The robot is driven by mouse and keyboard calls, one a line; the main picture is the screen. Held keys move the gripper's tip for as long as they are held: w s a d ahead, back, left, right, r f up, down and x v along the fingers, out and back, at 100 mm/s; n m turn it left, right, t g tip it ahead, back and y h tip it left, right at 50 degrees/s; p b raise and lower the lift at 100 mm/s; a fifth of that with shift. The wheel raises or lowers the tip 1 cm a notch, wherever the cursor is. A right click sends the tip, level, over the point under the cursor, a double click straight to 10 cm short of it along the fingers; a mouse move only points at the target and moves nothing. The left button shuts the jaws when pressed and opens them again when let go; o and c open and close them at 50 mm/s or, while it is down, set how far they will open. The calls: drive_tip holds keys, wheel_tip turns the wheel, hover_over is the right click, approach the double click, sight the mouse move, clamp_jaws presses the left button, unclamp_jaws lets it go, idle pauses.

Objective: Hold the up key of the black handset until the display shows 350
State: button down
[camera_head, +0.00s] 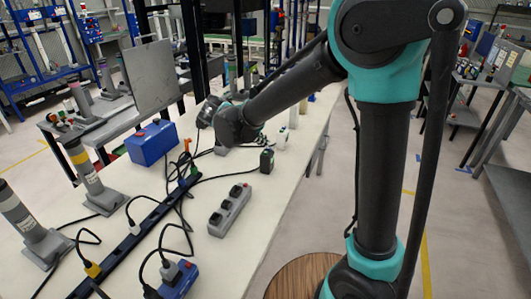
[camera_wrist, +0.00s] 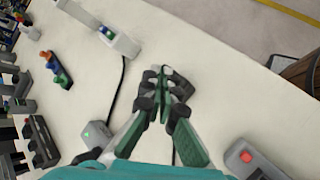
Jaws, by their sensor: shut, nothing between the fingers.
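A small black upright device (camera_head: 266,161), which looks like the black handset, stands on the pale bench top in the head view. Its keys and display number are too small to read there. My gripper (camera_wrist: 167,76) is shut and empty in the wrist view, fingertips together above the bench. I cannot tell the handset from the dark finger parts there, nor whether the tips touch it.
A white device (camera_head: 282,138) stands behind the black one; a white device with a small coloured screen (camera_wrist: 119,42) shows in the wrist view. A grey red-button box (camera_wrist: 246,160) is lower right. Cables cross the left.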

sight(264, 155)
wheel_tip(264, 155, up, 4)
drive_tip(key=shift+r, duration=0.1)
idle(0.4)
idle(0.4)
drive_tip(key=s+d+f+m+g+y, duration=0.2)
drive_tip(key=s+d+f+m, duration=0.2)
drive_tip(key=d, duration=0.5)
drive_tip(key=s+d+f+m+g+y, duration=0.1)
drive_tip(key=s+d+f+m, duration=0.3)
drive_tip(key=d, duration=0.5)
drive_tip(key=s+d+f+m+y, duration=0.3)
drive_tip(key=s+d+f+m, duration=0.3)
drive_tip(key=s+f+m, duration=0.2)
drive_tip(key=s+m, duration=0.2)
drive_tip(key=shift+s+t, duration=0.3)
drive_tip(key=shift+s, duration=0.05)
